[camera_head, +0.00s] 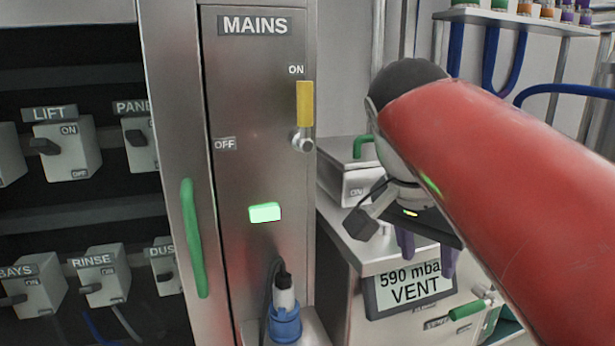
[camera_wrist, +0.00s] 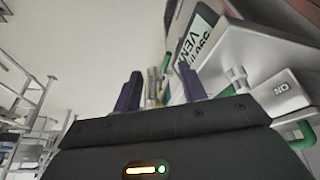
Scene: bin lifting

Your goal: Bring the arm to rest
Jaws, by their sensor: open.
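My red arm reaches in from the right in the head view. My gripper (camera_head: 426,255) hangs at its end, with purple fingers pointing down in front of the grey machine. In the wrist view my gripper (camera_wrist: 160,92) shows two dark purple fingers standing apart with nothing held between them. It is open. Its fingers partly overlap the machine near the display (camera_head: 410,290) reading "590 mba VENT". The same display (camera_wrist: 196,38) shows tilted behind the fingers in the wrist view. I cannot tell the exact gap to it.
The mains cabinet (camera_head: 235,180) has a yellow lever (camera_head: 305,104) pointing up at ON and a lit green light (camera_head: 265,212). A blue plug (camera_head: 285,323) sits below. Left are switch boxes (camera_head: 68,150) on shelves. A green-handled valve (camera_head: 466,309) and a shelf of bottles (camera_head: 530,14) stand right.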

